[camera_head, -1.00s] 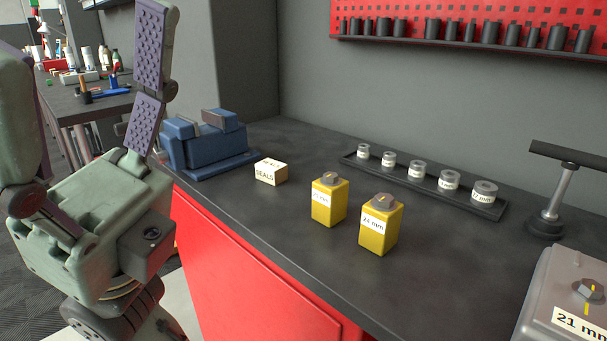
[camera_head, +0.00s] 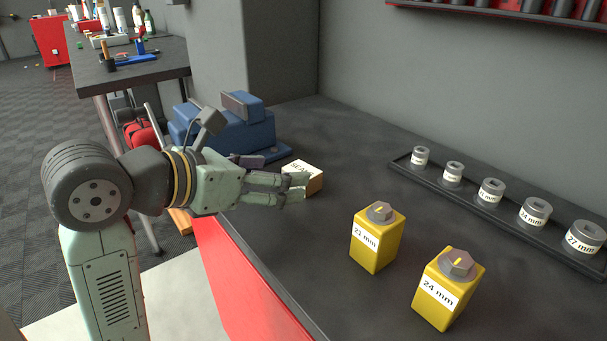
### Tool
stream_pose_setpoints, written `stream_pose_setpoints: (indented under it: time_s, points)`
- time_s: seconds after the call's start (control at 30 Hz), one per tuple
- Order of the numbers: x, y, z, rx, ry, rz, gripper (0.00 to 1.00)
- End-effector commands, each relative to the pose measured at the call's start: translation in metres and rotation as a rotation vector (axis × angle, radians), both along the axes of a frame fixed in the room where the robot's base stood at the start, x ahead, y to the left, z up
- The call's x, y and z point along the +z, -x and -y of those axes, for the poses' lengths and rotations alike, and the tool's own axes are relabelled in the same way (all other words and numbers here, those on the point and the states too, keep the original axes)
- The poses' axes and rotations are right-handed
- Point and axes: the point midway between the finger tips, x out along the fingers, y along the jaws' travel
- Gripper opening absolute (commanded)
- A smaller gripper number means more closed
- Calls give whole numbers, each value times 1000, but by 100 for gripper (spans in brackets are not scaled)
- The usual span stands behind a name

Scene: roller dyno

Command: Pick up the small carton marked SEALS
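The small carton marked SEALS (camera_head: 315,184) is a cream box lying on the dark bench top, in front of the blue vise. Its label is partly hidden behind my fingers. My gripper (camera_head: 297,187) is low over the bench, pointing right, with its fingertips at the carton's near left side. The fingers overlap the carton in this view. I cannot tell whether they touch it or how far apart they are.
The blue vise (camera_head: 228,132) stands just behind my gripper. Yellow blocks marked 21 mm (camera_head: 375,243) and 24 mm (camera_head: 436,302) stand to the right. A dark tray (camera_head: 408,168) of sockets lies along the wall. Bare bench lies between carton and tray.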

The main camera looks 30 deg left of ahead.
Motion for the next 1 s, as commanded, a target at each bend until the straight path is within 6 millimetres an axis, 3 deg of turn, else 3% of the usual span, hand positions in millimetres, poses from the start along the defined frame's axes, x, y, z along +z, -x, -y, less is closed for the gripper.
stream_pose_setpoints:
  time_s: [0.5, 0.77, 1.0]
  points:
    - [-18, -52, 15, -2, 0, 2, 70]
    - [-19, -54, 15, -1, 0, 2, 70]
    - [-19, -54, 15, -1, 0, 2, 54]
